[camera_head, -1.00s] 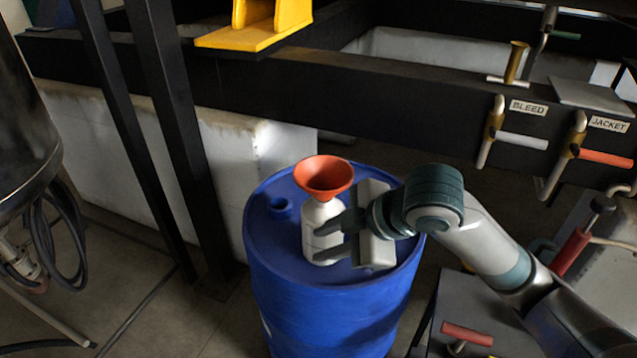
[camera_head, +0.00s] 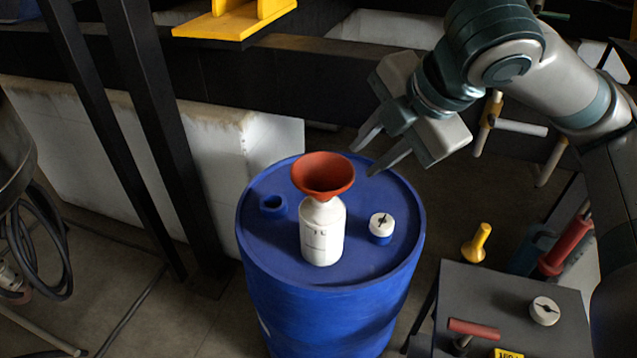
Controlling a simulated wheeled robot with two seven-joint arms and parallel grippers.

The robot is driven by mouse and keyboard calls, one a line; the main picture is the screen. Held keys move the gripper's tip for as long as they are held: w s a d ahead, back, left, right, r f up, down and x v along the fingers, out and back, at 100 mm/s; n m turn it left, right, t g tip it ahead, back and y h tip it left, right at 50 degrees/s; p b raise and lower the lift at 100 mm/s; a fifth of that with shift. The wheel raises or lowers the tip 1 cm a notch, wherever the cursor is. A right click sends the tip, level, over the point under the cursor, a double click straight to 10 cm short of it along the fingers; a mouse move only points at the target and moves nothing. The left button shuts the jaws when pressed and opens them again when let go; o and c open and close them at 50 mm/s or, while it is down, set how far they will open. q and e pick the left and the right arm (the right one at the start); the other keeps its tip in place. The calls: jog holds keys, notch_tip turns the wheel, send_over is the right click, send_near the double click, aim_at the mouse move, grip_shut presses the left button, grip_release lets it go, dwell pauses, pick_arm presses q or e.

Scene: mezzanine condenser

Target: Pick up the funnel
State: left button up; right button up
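The orange-red funnel (camera_head: 323,176) sits upright in the mouth of a white bottle (camera_head: 322,236). The bottle stands on the top of a blue drum (camera_head: 258,228). My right gripper (camera_head: 363,156) is open and empty, above and to the right of the funnel, with its fingers pointing down and left. It is apart from the funnel. The funnel's spout is hidden inside the bottle. My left gripper is not in view.
A blue-and-white cap (camera_head: 381,228) is on the drum top right of the bottle, and a blue bung (camera_head: 273,206) is at left. A dark beam (camera_head: 270,88) runs behind. A grey cart (camera_head: 487,293) stands at right.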

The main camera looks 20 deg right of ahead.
aim_at(337, 187)
dwell(0.4)
jog(key=p+x, duration=0.1)
jog(key=x, duration=1.1)
jog(key=shift+p, duration=0.35)
jog(key=shift+f, duration=0.15)
jog(key=p+x, duration=0.1)
jog(key=x, duration=0.2)
jog(key=shift+w+d+f+p, duration=0.1)
jog(key=shift+w+f+p, duration=0.1)
jog(key=shift+f+p, duration=0.15)
jog(key=shift+w+f, duration=0.35)
jog(key=shift+f, duration=0.2)
jog(key=shift+c, duration=0.7)
grip_shut()
